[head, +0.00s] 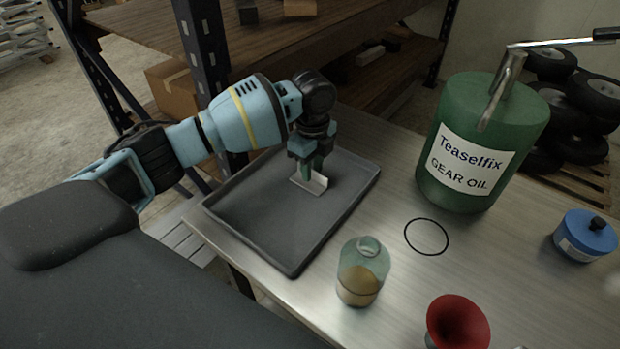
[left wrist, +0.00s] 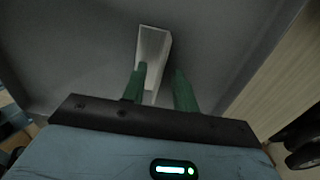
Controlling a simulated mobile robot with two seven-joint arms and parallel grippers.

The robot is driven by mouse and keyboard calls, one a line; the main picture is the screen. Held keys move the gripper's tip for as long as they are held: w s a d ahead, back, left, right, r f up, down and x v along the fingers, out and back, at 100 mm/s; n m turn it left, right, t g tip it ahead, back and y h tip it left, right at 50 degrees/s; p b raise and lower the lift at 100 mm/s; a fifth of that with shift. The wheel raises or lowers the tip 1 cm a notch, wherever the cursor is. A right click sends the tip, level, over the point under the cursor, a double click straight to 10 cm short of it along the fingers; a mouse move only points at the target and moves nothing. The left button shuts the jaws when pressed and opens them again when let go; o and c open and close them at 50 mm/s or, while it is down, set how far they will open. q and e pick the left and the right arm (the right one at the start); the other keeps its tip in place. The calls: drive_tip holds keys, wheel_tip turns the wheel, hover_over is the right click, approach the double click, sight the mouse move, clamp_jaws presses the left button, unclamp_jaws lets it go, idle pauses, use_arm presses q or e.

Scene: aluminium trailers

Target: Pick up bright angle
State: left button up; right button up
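The bright angle (head: 320,184) is a small pale L-shaped metal piece lying in the dark grey tray (head: 240,237), near its far end. My left gripper (head: 309,172) points down at it from above, and its green fingers partly cover the piece in the head view. In the left wrist view the angle (left wrist: 154,48) extends ahead of the fingers. The left gripper (left wrist: 160,88) is open there, with one finger overlapping the angle's left side and the other to its right. Whether either finger touches it I cannot tell. My right gripper is out of view.
A large green gear oil can (head: 482,140) and a blue container (head: 585,236) stand on the metal table. Wooden shelving (head: 150,40) rises behind the tray.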

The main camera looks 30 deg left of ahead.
use_arm(q)
clamp_jaws()
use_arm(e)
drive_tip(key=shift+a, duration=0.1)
use_arm(q)
drive_tip(key=shift+r, duration=0.1)
